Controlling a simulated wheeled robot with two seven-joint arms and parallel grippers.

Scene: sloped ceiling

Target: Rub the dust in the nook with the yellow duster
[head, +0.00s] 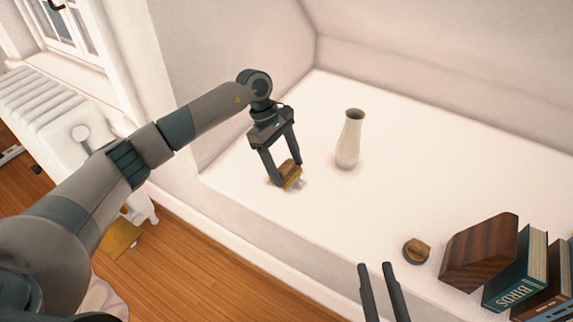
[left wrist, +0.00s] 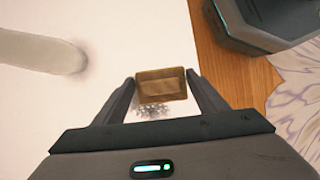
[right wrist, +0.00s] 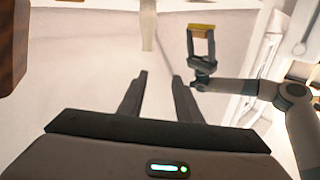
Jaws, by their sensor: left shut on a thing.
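My left gripper (head: 284,174) is shut on the yellow duster (head: 291,177), a small block with a brown top and yellow lower part. It is low over the white nook surface (head: 250,165), near its front edge; I cannot tell if it touches. The duster also shows between the fingers in the left wrist view (left wrist: 161,86). A grey speckled dust patch (left wrist: 152,112) lies beside it, partly hidden by it. My right gripper (head: 377,266) is open and empty, near the front edge of the nook.
A pale vase (head: 349,140) stands right of the duster. A small round brown object (head: 416,250), a dark wooden block (head: 480,250) and several books (head: 517,277) are at the right. A white radiator (head: 60,130) stands at the left.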

